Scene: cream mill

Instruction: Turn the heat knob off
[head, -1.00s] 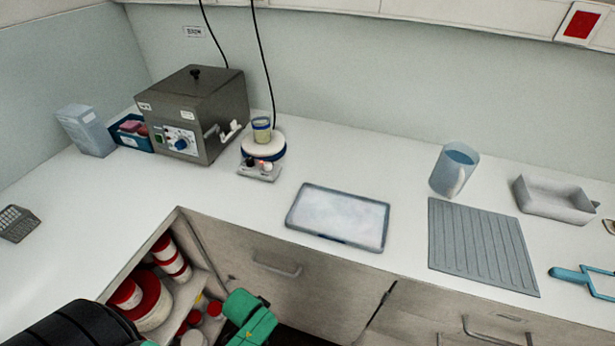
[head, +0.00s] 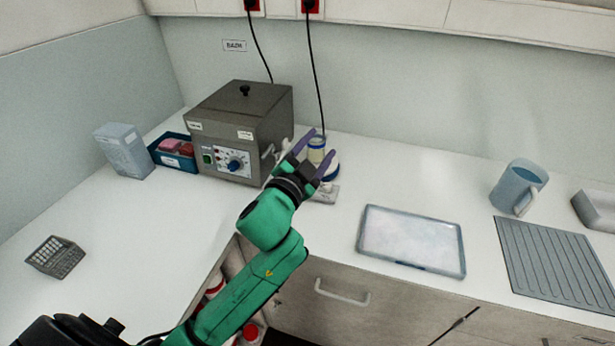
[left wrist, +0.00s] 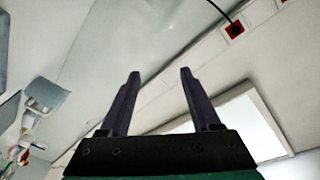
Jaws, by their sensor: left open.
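A small hot-plate stirrer (head: 326,194) stands right of the grey metal bath (head: 240,115), with a beaker (head: 317,144) of yellowish content on its plate. My left gripper hides most of the stirrer, and I cannot make out its front knobs in the head view now. The grey bath has a blue knob (head: 236,165) on its front panel, in plain sight. My left gripper (head: 322,142), with two dark purple fingers, is open and empty in front of the stirrer in the picture. The left wrist view shows the fingers (left wrist: 160,72) apart with nothing between them.
A white flat tray (head: 410,238), a jug (head: 518,187) and a ribbed mat (head: 560,262) lie to the right. Black cables hang behind the stirrer.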

